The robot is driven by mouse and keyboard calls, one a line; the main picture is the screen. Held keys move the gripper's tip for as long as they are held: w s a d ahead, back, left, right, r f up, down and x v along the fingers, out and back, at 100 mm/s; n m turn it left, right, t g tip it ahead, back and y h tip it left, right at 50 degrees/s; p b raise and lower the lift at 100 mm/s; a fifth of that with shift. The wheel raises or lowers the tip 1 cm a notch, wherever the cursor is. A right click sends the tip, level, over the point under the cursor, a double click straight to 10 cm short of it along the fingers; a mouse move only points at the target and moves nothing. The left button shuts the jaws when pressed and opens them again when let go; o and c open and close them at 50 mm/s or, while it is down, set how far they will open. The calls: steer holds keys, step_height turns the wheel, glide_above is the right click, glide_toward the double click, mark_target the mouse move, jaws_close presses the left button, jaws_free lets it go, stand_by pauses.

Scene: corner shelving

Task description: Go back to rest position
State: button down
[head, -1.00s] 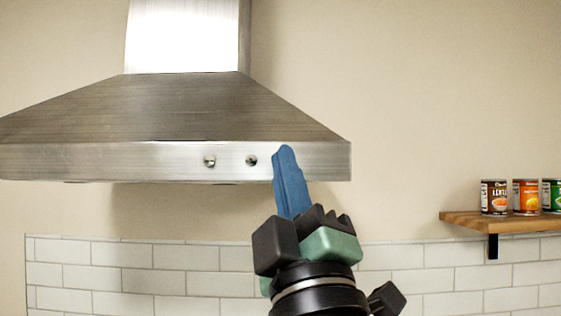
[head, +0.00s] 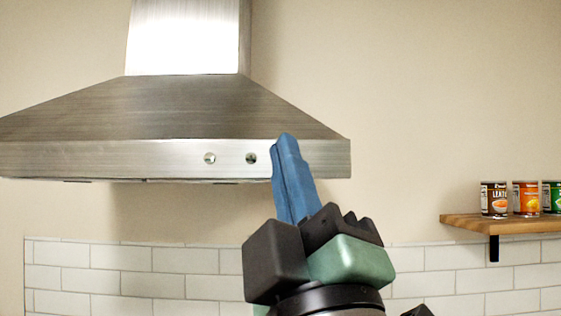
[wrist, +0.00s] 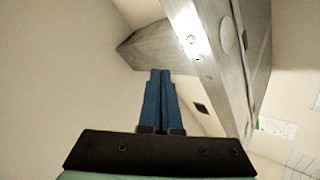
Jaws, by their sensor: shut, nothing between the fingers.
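My gripper (head: 284,140) points up in the head view, with its blue fingers together and nothing between them. Its tip overlaps the right part of the range hood's front band in the picture. The wrist view shows the same blue fingers (wrist: 160,76) pressed side by side. The steel range hood (head: 180,108) fills the upper left of the head view, with two round knobs on its front band. In the wrist view the hood (wrist: 225,60) runs along the upper right, beside the fingers. I cannot tell how far the fingers are from it.
A wooden shelf (head: 505,222) on a black bracket holds several cans, including a lentil can (head: 494,200), at the right. White tiles (head: 120,257) cover the lower wall. The wall between hood and shelf is bare.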

steer(key=shift+s, duration=0.6)
steer(key=s+f+m+t+h+b, duration=0.1)
steer(key=s+f+m+h, duration=0.3)
steer(key=m, duration=1)
steer(key=shift+a+f+m+h+b, duration=0.25)
steer(key=shift+f+h+b, duration=0.2)
steer(key=shift+h+b, duration=0.3)
steer(key=shift+f, duration=0.1)
